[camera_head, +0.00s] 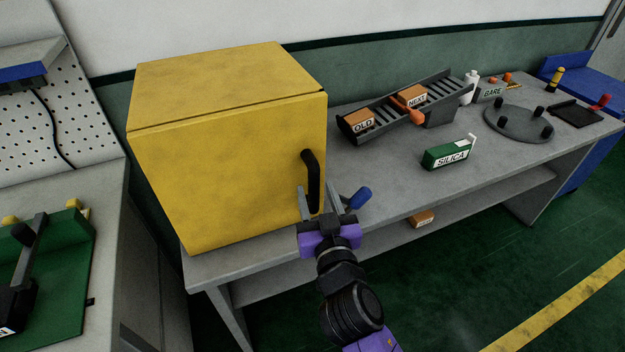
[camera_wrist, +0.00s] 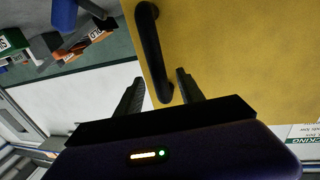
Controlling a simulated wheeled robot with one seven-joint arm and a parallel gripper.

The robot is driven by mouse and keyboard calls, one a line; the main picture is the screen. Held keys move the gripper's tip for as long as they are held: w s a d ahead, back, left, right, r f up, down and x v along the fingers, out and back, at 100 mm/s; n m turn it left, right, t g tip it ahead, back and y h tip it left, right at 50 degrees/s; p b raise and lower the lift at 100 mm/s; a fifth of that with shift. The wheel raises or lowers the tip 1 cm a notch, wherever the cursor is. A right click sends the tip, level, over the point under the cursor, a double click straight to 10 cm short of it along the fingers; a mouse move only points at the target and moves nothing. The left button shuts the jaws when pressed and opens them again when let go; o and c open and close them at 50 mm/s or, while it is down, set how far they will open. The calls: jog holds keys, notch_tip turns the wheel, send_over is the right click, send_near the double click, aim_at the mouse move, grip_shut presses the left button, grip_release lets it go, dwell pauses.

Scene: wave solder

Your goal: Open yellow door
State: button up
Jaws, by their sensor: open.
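A yellow cabinet (camera_head: 225,160) stands on the left end of the grey workbench. Its yellow door (camera_wrist: 230,50) fills the right of the wrist view and looks shut in the head view. A black bar handle (camera_head: 312,180) stands upright near the door's right edge. It also shows in the wrist view (camera_wrist: 152,50). My gripper (camera_head: 324,193) is open at the handle's lower end. In the wrist view its two fingers (camera_wrist: 160,90) lie either side of the lower part of the handle. I cannot tell whether either finger touches it.
The grey workbench (camera_head: 390,190) extends right, holding a green SILICA box (camera_head: 449,153), a sloped rack (camera_head: 440,105) with orange boxes, and a round dark plate (camera_head: 518,124). A blue-tipped lever (camera_head: 359,198) is just right of my gripper. The floor in front is clear.

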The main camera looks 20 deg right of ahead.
aim_at(315, 187)
jog(key=shift+w+d+p, duration=0.15)
jog(key=shift+w+d, duration=0.1)
jog(key=shift+w, duration=0.7)
jog(key=shift+w+d+p, duration=0.15)
jog(key=shift+w+d, duration=0.05)
jog(key=shift+w, duration=0.7)
grip_shut()
